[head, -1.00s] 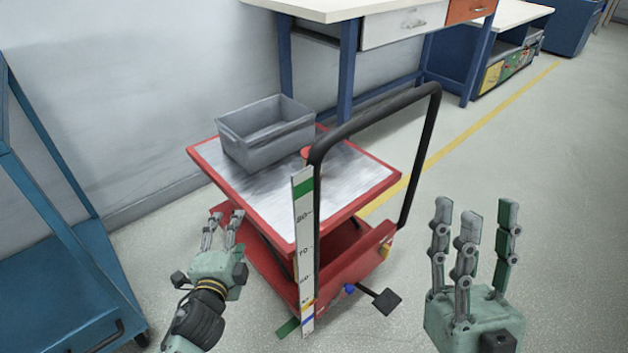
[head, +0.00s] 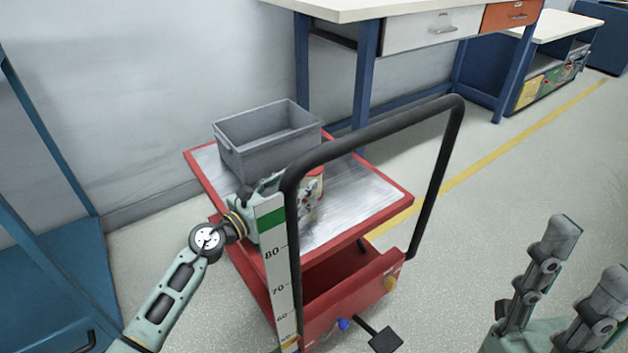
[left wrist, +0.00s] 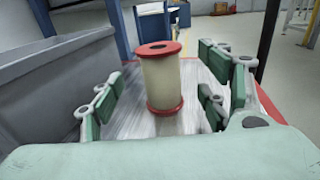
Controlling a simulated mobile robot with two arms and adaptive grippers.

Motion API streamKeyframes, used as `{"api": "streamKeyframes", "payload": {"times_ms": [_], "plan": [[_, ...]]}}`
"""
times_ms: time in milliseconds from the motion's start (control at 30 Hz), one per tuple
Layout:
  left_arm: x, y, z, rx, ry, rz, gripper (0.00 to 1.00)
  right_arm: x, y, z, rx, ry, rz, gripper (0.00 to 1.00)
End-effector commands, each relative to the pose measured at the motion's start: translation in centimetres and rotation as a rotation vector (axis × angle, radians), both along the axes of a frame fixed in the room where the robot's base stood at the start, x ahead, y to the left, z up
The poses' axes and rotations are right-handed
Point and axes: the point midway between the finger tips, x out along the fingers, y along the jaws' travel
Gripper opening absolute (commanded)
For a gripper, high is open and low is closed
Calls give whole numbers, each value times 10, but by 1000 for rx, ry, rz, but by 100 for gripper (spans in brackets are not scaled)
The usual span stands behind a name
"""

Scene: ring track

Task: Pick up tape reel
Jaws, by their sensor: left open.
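The tape reel (left wrist: 162,80) is a cream cylinder with red end flanges. In the left wrist view it stands upright on the cart's metal top, ahead of my left gripper and between its spread fingers, with no finger touching it. My left gripper (left wrist: 158,98) is open. In the head view the reel (head: 314,183) shows only in part, behind the cart handle and beside my left gripper (head: 305,200), whose fingers are partly hidden by the handle post. My right gripper (head: 570,275) is at the lower right, empty, with its fingers spread apart.
The red lift cart (head: 375,188) carries a grey bin (head: 268,145) left of the reel. Its black handle (head: 375,130) and height scale (head: 278,265) stand in front. A blue rack (head: 60,270) is at left and a workbench (head: 360,8) behind. Floor at right is clear.

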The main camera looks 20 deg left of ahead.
Motion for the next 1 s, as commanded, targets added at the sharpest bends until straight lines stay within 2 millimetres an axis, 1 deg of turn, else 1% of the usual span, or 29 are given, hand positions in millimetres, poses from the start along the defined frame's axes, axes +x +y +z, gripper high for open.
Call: {"api": "streamKeyframes", "payload": {"times_ms": [167, 300, 400, 500, 733, 1000], "plan": [[17, -9, 0, -4, -2, 0, 69, 1, 0, 0, -1, -11, 0, 40], [36, -19, 1, -6, -3, 1, 69, 2, 1, 1, -3, -29, -2, 40], [47, -24, 0, -6, 0, 0, 69, 3, 1, 3, -4, -40, -2, 40], [52, -27, 1, -5, 0, 0, 69, 4, 2, 5, -6, -43, -2, 40], [52, -27, 1, -5, 1, 0, 69, 4, 2, 6, -6, -42, -2, 40], [52, -27, 1, -5, 0, 1, 45, 4, 2, 6, -6, -43, -2, 40]]}}
